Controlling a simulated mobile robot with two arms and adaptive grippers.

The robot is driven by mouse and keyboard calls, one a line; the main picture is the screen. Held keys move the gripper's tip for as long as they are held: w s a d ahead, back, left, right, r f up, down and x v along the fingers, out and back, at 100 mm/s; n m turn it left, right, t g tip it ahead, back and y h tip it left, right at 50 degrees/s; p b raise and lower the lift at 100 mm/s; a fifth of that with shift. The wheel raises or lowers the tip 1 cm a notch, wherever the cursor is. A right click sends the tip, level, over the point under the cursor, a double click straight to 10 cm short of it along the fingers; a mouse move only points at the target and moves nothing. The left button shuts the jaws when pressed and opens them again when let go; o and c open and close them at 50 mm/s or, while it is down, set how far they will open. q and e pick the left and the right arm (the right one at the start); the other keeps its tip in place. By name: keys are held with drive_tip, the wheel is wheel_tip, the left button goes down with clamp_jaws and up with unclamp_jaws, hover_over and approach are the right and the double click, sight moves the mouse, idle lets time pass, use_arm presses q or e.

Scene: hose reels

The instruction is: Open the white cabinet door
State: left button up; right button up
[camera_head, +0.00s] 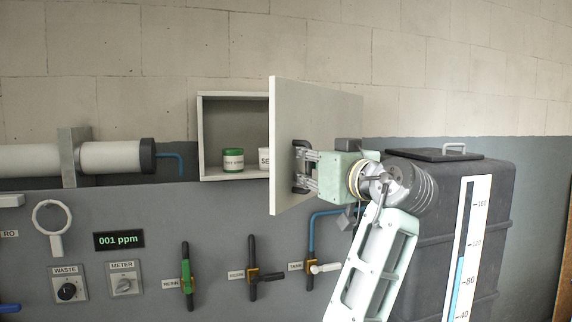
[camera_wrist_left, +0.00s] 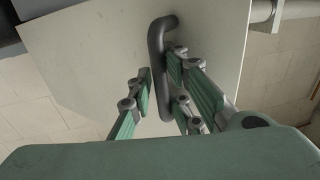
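The white cabinet (camera_head: 204,140) is on the wall above the grey panel. Its white door (camera_head: 288,110) stands swung well out, so the left part of the inside shows. The dark door handle (camera_head: 300,170) is on the door's face toward my arm. My left gripper (camera_head: 307,170) is at this handle. In the left wrist view the dark handle (camera_wrist_left: 156,50) runs between the left gripper's green-padded fingers (camera_wrist_left: 158,95), which are closed in around it. The door (camera_wrist_left: 100,60) fills much of that view. My right gripper is in neither view.
A dark tank (camera_head: 430,210) with a level gauge stands at the right. Valves, such as the green one (camera_head: 186,268), and dials line the panel below.

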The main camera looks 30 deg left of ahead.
use_arm(q)
drive_tip(key=shift+s+a+r, duration=0.1)
drive_tip(key=shift+a+r, duration=0.2)
drive_tip(key=shift+r, duration=0.15)
drive_tip(key=shift+d, duration=0.35)
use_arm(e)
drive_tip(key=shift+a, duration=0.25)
use_arm(q)
drive_tip(key=shift+d, duration=0.15)
drive_tip(key=w+d+p, duration=0.1)
drive_tip(key=d+p, duration=0.1)
drive_tip(key=d, duration=0.6)
drive_tip(key=shift+w+d, duration=0.25)
drive_tip(key=shift+w, duration=0.1)
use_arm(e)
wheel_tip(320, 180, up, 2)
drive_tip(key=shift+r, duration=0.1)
use_arm(q)
drive_tip(key=shift+f, duration=0.1)
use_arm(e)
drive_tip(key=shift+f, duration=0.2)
use_arm(q)
drive_tip(key=shift+c, duration=0.6)
